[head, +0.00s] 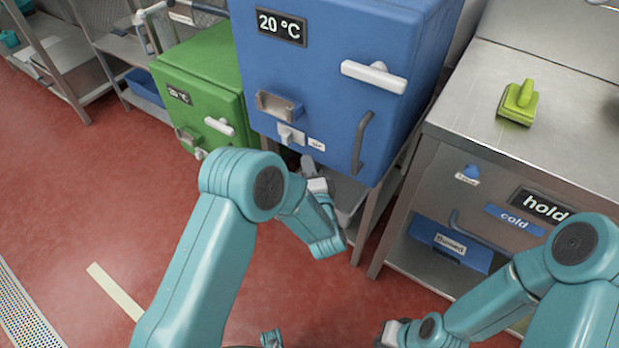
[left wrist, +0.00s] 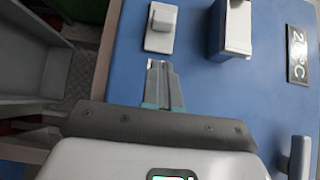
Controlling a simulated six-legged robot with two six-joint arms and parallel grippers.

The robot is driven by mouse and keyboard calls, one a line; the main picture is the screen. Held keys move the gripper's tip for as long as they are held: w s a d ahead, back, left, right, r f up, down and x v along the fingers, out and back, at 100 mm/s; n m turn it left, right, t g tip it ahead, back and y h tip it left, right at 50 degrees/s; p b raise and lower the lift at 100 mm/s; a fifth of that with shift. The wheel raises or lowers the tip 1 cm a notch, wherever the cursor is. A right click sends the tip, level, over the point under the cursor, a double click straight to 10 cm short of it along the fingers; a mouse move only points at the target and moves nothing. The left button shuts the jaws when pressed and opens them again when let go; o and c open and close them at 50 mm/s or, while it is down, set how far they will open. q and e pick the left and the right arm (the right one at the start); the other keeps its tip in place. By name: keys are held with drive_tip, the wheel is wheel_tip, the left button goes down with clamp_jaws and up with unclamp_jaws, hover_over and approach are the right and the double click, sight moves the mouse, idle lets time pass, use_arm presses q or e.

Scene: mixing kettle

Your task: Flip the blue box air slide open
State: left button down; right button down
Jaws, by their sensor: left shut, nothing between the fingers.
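The blue box (head: 330,75) stands in the middle of the head view with a "20 °C" display. In the left wrist view the slide (left wrist: 161,27) lies just beyond my fingertips. My left gripper (head: 308,165) is below the slide in the head view; in the left wrist view its fingers (left wrist: 159,68) are together and empty, with a small gap to the slide's plate. My right gripper (head: 391,332) shows only partly at the bottom edge; its fingers are not clear.
A grey bracket (head: 278,106) sits just above the slide. A white handle (head: 374,76) and a dark bar handle (head: 361,141) are on the box's right side. A green box (head: 205,80) stands left. A steel bench (head: 470,100) stands right. Red floor is clear at left.

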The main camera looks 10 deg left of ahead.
sight(290, 139)
use_arm(q)
drive_tip(key=w+a, duration=0.4)
drive_tip(key=shift+a+b, duration=0.1)
drive_tip(key=shift+b, duration=0.2)
drive_tip(key=shift+w+a, duration=0.2)
drive_tip(key=shift+a, duration=0.3)
drive_tip(key=w+a+b, duration=0.1)
drive_tip(key=w+a, duration=0.2)
drive_tip(key=a, duration=0.5)
drive_tip(key=shift+a+b, duration=0.25)
drive_tip(key=shift+b, duration=0.1)
drive_tip(key=shift+w, duration=0.1)
